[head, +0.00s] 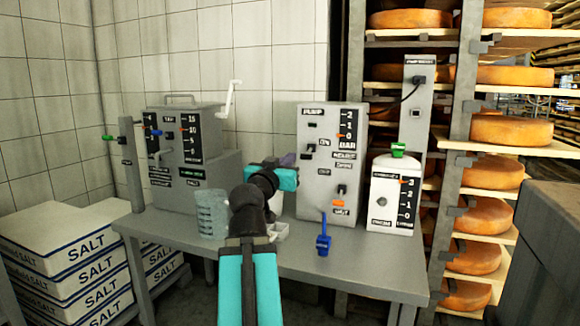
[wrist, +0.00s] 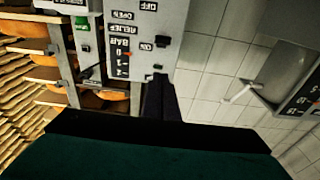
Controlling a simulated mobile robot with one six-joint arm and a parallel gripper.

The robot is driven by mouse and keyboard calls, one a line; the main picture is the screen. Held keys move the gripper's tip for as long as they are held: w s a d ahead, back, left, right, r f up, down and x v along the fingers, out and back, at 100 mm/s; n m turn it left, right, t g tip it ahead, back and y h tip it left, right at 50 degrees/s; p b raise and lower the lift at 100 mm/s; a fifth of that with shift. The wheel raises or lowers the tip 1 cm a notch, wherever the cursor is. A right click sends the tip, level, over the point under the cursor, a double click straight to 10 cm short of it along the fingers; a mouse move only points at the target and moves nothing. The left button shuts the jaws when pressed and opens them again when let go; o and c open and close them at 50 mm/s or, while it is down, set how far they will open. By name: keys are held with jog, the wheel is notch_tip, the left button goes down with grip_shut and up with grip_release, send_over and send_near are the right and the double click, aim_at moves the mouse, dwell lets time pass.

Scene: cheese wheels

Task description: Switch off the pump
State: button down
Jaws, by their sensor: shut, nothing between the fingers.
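The pump box (head: 325,185) is a grey panel on the table with a PUMP label and a 2-1-0 BAR gauge. A small black switch (head: 310,148) sits beside the ON label; I cannot tell its position. In the wrist view the box (wrist: 172,25) appears upside down, with the switch (wrist: 163,41) near ON and an OFF label further up the picture. My gripper (wrist: 159,88) is shut and empty, its tips close to the panel's upper end in that view; contact cannot be told. In the head view my arm partly hides my gripper (head: 292,160), left of the panel.
A grey gauge box with a crank (head: 228,98) stands left, with a beaker (head: 211,215) before it. A blue valve handle (head: 323,238) is at the table front. A white canister (head: 392,192) stands right. Salt boxes (head: 62,235) and cheese shelves flank the table.

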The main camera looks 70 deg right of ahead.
jog(key=shift+a+b, duration=0.4)
dwell(0.4)
